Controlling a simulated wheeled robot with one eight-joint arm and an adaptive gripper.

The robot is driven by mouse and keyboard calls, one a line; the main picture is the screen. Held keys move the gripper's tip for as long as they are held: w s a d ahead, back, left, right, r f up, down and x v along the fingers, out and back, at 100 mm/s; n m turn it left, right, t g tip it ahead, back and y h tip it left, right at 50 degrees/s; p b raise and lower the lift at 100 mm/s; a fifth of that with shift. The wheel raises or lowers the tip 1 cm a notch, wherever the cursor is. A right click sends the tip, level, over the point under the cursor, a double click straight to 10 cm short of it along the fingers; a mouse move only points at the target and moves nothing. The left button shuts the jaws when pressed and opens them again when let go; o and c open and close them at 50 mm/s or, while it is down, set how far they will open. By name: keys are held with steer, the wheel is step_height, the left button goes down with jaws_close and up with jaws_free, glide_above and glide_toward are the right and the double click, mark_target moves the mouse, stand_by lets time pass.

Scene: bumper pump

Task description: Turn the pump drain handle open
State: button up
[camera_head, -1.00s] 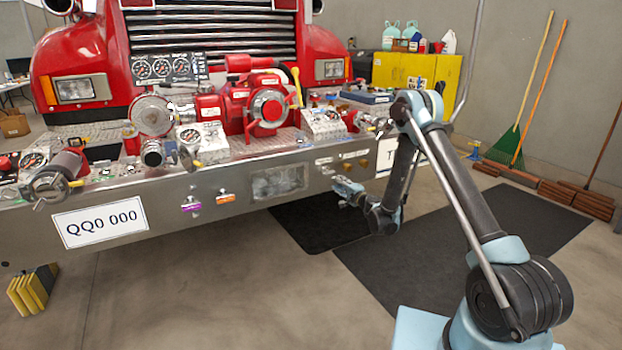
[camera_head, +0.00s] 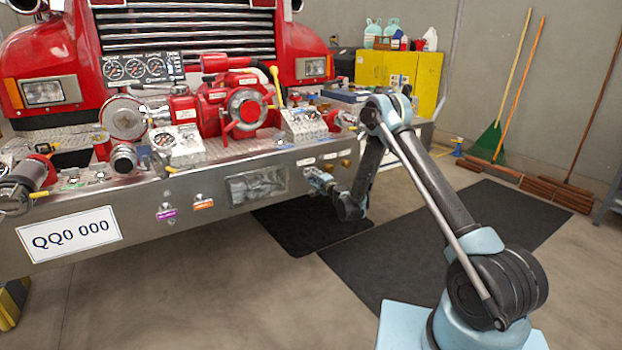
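The red fire truck's silver front bumper (camera_head: 130,205) carries the pump (camera_head: 245,108). Two small silver handles sit on the bumper's front face, one over a purple tag (camera_head: 167,214) and one over an orange tag (camera_head: 204,204). The tag lettering is too small to read, so I cannot tell which is the pump drain handle. My gripper (camera_head: 312,177) is in front of the bumper face, right of the recessed window and the two tagged handles. It points left, toward the bumper, and seems to hold nothing. Its finger opening is too small to judge.
Two brass-coloured knobs (camera_head: 338,164) are on the bumper face just above and right of my gripper. Valves and gauges crowd the bumper top. A dark mat (camera_head: 430,250) lies on the floor at right. A yellow cabinet (camera_head: 400,75) and brooms stand behind. Floor before the bumper is clear.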

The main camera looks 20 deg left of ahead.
steer(key=shift+a, duration=0.15)
steer(key=shift+s+a, duration=0.1)
steer(key=shift+s, duration=0.05)
jaws_close()
steer(key=shift+n, duration=2.4)
steer(key=shift+s, duration=0.1)
